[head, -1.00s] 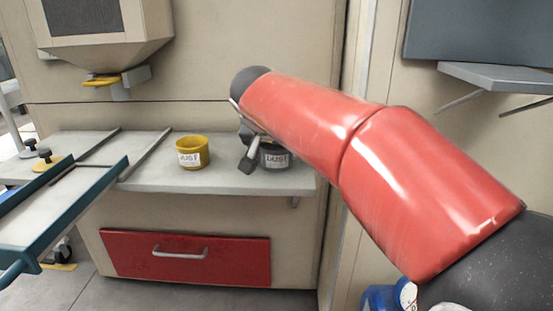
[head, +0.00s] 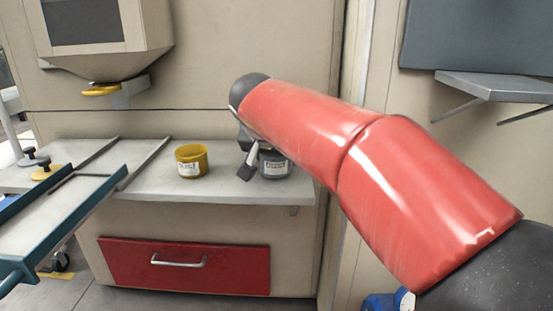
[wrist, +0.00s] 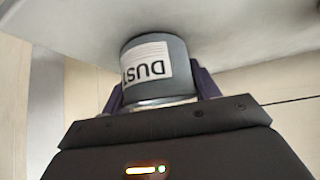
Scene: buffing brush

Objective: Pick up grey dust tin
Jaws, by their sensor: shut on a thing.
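The grey dust tin (head: 276,169) is at the right end of the pale shelf, partly hidden behind my arm in the head view. In the wrist view the tin (wrist: 155,64) sits between my two dark fingers, with its white DUST label facing the camera and appearing upside down. My gripper (wrist: 161,88) is shut on the tin, one finger on each side. In the head view only part of the gripper shows, beside the tin's left side. The tin appears to be at shelf level; I cannot tell any gap beneath it.
A yellow tin (head: 191,161) with a white label stands on the shelf (head: 150,187) to the left. A blue-edged tray or rail frame (head: 70,205) is further left. A red drawer (head: 185,268) is below. A wall and grey ledge (head: 500,84) lie to the right.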

